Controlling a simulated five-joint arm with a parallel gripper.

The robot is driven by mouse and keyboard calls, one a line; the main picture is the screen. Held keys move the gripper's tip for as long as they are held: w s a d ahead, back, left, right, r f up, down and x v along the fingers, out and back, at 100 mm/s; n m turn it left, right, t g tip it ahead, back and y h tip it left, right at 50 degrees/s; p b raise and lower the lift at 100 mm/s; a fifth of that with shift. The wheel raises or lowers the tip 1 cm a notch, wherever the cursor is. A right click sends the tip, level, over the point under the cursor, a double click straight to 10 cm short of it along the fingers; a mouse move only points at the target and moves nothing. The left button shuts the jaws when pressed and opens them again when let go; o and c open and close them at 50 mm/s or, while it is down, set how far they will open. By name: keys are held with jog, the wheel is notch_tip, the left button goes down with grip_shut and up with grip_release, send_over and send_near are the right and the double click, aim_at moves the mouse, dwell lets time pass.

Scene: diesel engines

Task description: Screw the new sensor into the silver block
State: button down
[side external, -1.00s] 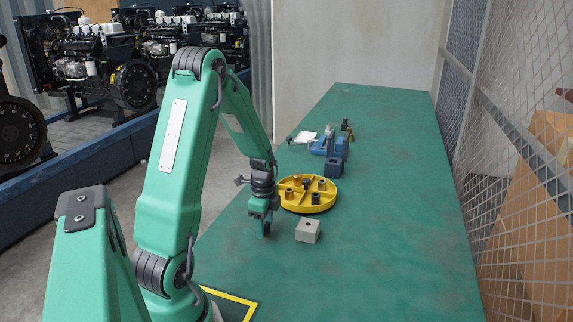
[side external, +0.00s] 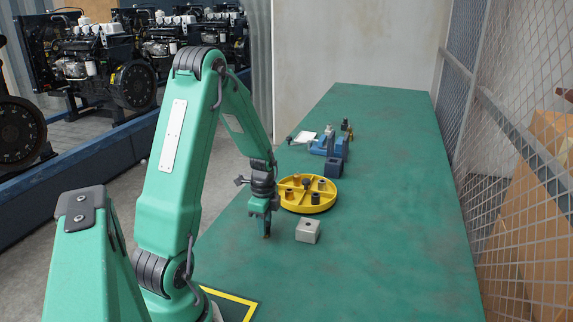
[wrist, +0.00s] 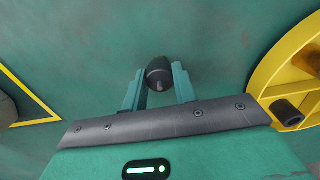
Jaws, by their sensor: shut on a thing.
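The silver block (side external: 308,230) is a small pale cube with a dark hole in its top, standing on the green bench. My gripper (side external: 266,230) points down just left of the block, apart from it. In the wrist view my gripper (wrist: 159,85) is shut on a dark cylindrical part (wrist: 159,70), which looks like the sensor. A small stub shows on the end of the part facing the camera. In the side view the part is mostly hidden by the fingers; only a small brownish tip shows below them. The block is not identifiable in the wrist view.
A round yellow divided tray (side external: 324,204) with several small cylindrical parts stands just behind the block. A blue fixture (side external: 328,146) and a dark blue holder (side external: 334,168) stand farther back. The bench is clear right and in front; a mesh fence (side external: 520,170) runs along the right.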

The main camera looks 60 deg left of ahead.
jog(key=shift+r, duration=0.1)
jog(key=shift+r, duration=2.45)
jog(key=shift+w, duration=0.15)
jog(key=w+d+r+n, duration=0.6)
jog(key=w+r, duration=0.2)
jog(key=w, duration=0.2)
jog(key=shift+w, duration=0.35)
jog(key=shift+f, duration=0.3)
jog(key=shift+f, duration=3)
jog(key=shift+f, duration=0.75)
